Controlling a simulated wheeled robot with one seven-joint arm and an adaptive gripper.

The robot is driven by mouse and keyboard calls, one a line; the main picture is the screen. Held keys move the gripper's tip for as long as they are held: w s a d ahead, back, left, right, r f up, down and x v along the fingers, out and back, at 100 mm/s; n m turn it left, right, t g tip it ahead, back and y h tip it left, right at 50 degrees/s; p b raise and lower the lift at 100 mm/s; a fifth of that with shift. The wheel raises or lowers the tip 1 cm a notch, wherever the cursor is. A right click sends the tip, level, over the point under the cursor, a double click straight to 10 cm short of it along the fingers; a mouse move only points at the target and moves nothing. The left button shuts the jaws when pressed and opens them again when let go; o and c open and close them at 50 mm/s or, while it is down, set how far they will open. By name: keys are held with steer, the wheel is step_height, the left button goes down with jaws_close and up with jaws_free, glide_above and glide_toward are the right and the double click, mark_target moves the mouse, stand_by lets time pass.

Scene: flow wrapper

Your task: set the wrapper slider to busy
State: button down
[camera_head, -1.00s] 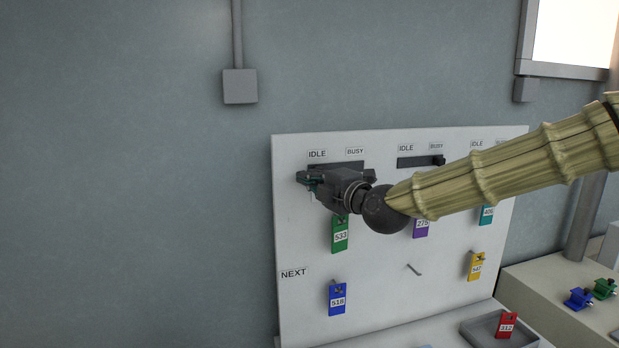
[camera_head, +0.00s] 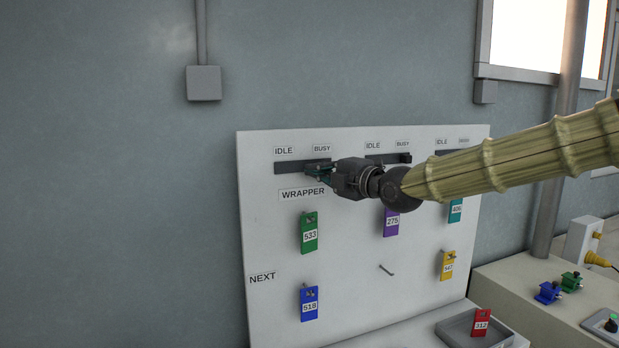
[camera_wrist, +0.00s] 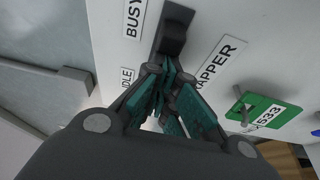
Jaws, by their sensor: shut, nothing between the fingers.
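The wrapper slider's dark track (camera_head: 290,168) is at the upper left of the white panel, under IDLE (camera_head: 284,151) and BUSY (camera_head: 322,149) labels and above the WRAPPER label (camera_head: 303,194). My gripper (camera_head: 312,173) is shut and empty, with its fingertips in front of the track below BUSY. The gripper hides the slider knob in the head view. In the wrist view, the dark knob (camera_wrist: 172,40) stands near the BUSY label (camera_wrist: 134,18), just ahead of my shut fingertips (camera_wrist: 163,72). Whether they touch it is unclear.
A second slider (camera_head: 404,158) is to the right on the panel (camera_head: 350,270). Green (camera_head: 309,232), purple (camera_head: 391,222), blue (camera_head: 309,302) and yellow (camera_head: 447,266) tags hang below. A grey tray (camera_head: 455,333) holds a red tag at the lower right.

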steer(key=shift+d, duration=0.1)
stand_by(0.3)
steer(key=shift+s+a+f+b, duration=0.1)
steer(key=shift+s+a+b, duration=0.05)
steer(key=shift+a+b, duration=0.3)
steer(key=a, duration=0.1)
steer(key=s+a+b, duration=0.1)
steer(key=a, duration=0.1)
steer(key=shift+s+b, duration=0.3)
steer(key=shift+b, duration=0.1)
steer(key=b+v, duration=0.3)
steer(key=v, duration=0.7)
steer(key=shift+b, duration=0.4)
steer(key=shift+w+d, duration=0.1)
steer(key=shift+d, duration=0.05)
